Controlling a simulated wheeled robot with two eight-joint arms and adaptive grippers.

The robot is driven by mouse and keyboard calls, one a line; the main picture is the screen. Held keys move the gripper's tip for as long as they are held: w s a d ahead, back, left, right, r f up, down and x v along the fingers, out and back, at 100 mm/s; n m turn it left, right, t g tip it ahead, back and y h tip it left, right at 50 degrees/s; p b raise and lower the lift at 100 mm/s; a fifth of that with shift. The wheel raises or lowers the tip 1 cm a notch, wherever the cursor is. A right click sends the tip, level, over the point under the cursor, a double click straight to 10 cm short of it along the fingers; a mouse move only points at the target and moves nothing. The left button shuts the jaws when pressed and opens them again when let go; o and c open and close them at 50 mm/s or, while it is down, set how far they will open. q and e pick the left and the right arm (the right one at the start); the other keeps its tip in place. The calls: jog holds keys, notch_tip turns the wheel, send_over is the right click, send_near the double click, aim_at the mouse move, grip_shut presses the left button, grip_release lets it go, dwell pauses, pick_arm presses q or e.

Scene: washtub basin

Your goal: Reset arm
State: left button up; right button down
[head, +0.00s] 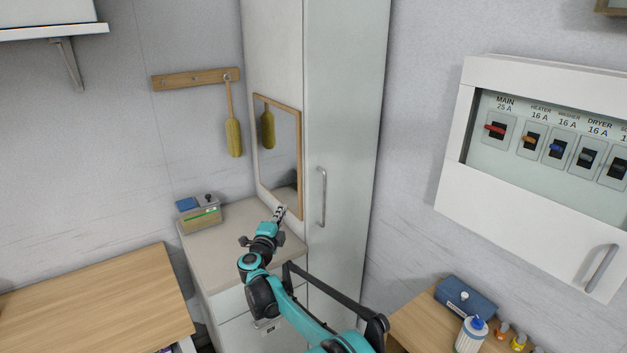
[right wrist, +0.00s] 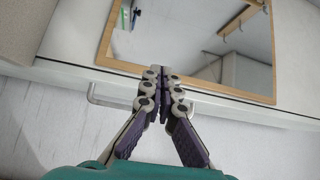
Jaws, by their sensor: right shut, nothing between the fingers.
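My right arm reaches up from the bottom of the head view. Its gripper (head: 279,214) is over the right part of the grey-topped counter (head: 225,243), in front of the wood-framed mirror (head: 279,165). In the right wrist view the fingers of the right gripper (right wrist: 161,72) are together with nothing between them. The mirror (right wrist: 190,45) and a metal handle (right wrist: 110,97) on a white door are beyond them. My left gripper is not in either view.
A tall white cabinet (head: 345,130) with a handle stands just right of the gripper. A green-lit box (head: 201,217) sits on the counter. A wooden tabletop (head: 90,300) is at left.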

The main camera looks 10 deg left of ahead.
jog(key=s+d+r+n+y, duration=0.4)
jog(key=d+r+n, duration=0.15)
jog(key=r, duration=0.35)
jog(key=s+d+r+n+y, duration=0.3)
jog(key=d+r+n, duration=0.25)
jog(key=r, duration=0.25)
jog(key=s+d+f+n+g, duration=0.2)
jog(key=s+d+n+g, duration=0.1)
jog(key=s+d, duration=0.4)
jog(key=s+d+f+n+g, duration=0.25)
jog(key=s+d, duration=0.25)
jog(key=s, duration=0.3)
jog(key=s+d+f+g+h, duration=0.1)
jog(key=s+d+f+g, duration=0.1)
jog(key=s+d+f, duration=0.3)
jog(key=s+d+f+n+g+h, duration=0.1)
jog(key=s+d+f, duration=0.5)
jog(key=s, duration=0.6)
jog(key=s+d+f+g+h, duration=0.3)
jog(key=s+d+f, duration=0.3)
jog(key=s+f, duration=0.2)
jog(key=shift+s+d+f+n, duration=0.2)
jog(key=shift+s+f+n, duration=0.05)
jog(key=shift+f+n, duration=0.1)
